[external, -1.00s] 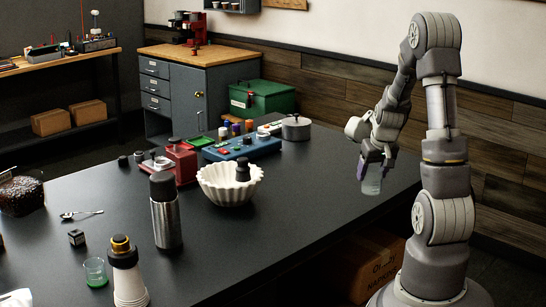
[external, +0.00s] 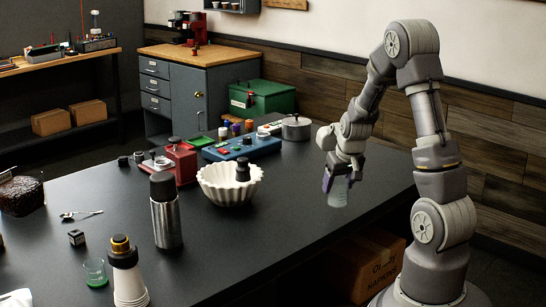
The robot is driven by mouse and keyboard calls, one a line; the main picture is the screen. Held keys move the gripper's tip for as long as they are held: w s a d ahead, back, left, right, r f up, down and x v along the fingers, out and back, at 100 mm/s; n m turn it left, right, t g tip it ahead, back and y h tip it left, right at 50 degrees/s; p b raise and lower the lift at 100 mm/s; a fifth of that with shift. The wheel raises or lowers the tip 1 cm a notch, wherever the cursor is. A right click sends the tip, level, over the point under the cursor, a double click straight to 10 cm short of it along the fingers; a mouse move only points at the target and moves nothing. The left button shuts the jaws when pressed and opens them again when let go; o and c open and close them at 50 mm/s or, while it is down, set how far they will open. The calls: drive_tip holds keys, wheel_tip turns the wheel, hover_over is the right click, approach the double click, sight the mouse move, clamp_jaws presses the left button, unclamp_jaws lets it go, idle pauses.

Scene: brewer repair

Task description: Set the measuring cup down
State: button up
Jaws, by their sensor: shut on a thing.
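My gripper (external: 338,182) is shut on a small clear cup, the measuring cup (external: 338,194), near the right end of the black table (external: 290,212). The cup hangs below the fingers and looks roughly upright. Whether its base touches the table top is hard to tell from this view. The purple-grey fingers hide the cup's upper part.
A white fluted bowl (external: 226,190) with a dark object in it stands left of my gripper. Behind are a blue device (external: 240,150) and a lidded metal pot (external: 296,128). A steel flask (external: 166,222) stands farther left. The table around the cup is clear.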

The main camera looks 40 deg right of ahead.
drive_tip(key=shift+w+d+f+b, duration=0.2)
drive_tip(key=shift+w+f+b, duration=0.1)
drive_tip(key=shift+w+f, duration=0.3)
drive_tip(key=shift+w+d+f+b, duration=0.3)
drive_tip(key=shift+w+f, duration=0.15)
drive_tip(key=shift+f, duration=0.2)
drive_tip(key=shift+w+d+f+b, duration=0.15)
drive_tip(key=shift+w+f+b, duration=0.15)
drive_tip(key=shift+w+f, duration=0.3)
drive_tip(key=shift+s, duration=0.1)
drive_tip(key=shift+f, duration=0.2)
drive_tip(key=o, duration=1)
drive_tip(key=p+v, duration=0.4)
drive_tip(key=v, duration=0.8)
drive_tip(key=shift+r, duration=0.2)
